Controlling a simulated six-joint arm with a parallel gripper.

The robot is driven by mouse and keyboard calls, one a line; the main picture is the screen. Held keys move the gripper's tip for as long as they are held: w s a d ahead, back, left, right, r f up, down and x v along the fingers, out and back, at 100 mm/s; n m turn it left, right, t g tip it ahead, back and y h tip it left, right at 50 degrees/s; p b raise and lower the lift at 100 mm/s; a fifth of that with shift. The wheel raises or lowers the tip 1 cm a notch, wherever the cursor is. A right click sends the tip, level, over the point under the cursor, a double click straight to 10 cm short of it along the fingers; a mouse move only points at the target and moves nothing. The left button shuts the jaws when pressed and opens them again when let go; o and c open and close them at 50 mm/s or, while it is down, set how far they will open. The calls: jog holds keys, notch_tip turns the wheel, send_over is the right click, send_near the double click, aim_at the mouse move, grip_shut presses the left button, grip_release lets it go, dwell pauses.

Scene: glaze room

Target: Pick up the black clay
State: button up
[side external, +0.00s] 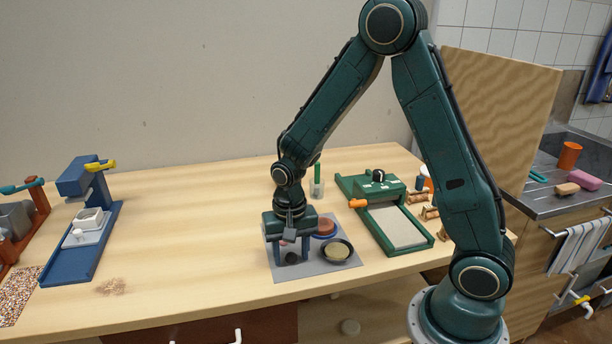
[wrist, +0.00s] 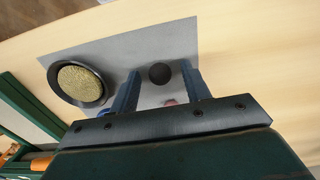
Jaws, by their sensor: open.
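The black clay is a small dark ball (wrist: 160,74) on the grey mat (wrist: 120,45). In the wrist view it shows between the two blue fingers of my gripper (wrist: 160,82), near the tips, with a gap on each side. In the side view my gripper (side external: 292,258) points down over the near left part of the mat (side external: 311,278). A dark patch of the black clay (side external: 292,257) shows between the fingers there, partly hidden by them. My gripper is open and holds nothing.
A dark dish (side external: 350,244) with yellowish clay (side external: 337,252) and a blue dish with red clay (side external: 325,226) sit right of my gripper. A green slab roller (side external: 425,243) stands farther right. A blue press (side external: 73,255) stands left.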

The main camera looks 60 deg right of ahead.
aim_at(291, 255)
jog(key=shift+c, duration=0.5)
grip_shut()
notch_tip(291, 255, up, 20)
dwell(0.5)
dwell(0.4)
